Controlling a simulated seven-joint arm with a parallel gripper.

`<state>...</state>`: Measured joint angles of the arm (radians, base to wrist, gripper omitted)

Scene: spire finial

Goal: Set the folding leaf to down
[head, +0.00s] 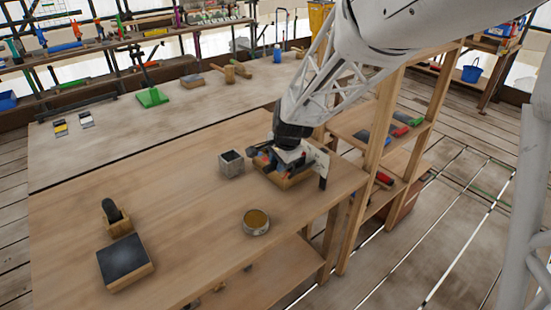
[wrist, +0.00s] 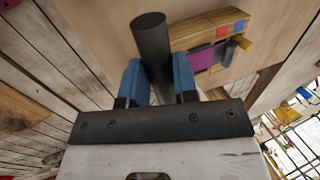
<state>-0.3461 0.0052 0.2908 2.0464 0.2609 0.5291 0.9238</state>
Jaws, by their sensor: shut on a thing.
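My gripper (wrist: 157,82) has its two blue fingers closed on a dark cylindrical bar (wrist: 150,42) in the wrist view. The bar sticks out beyond the fingertips. In the head view my gripper (head: 272,160) is low over a wooden block (head: 290,182) near the right end of the front table. My arm and hand hide much of that block and the held bar there. I cannot tell for certain which part is the folding leaf.
The front table (head: 150,210) carries a grey cube (head: 231,163), a round tin (head: 256,222), a dark-topped block (head: 124,261) and a brush-like tool (head: 113,215). A wooden shelf rack (head: 362,170) stands close on the right. The table's middle left is clear.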

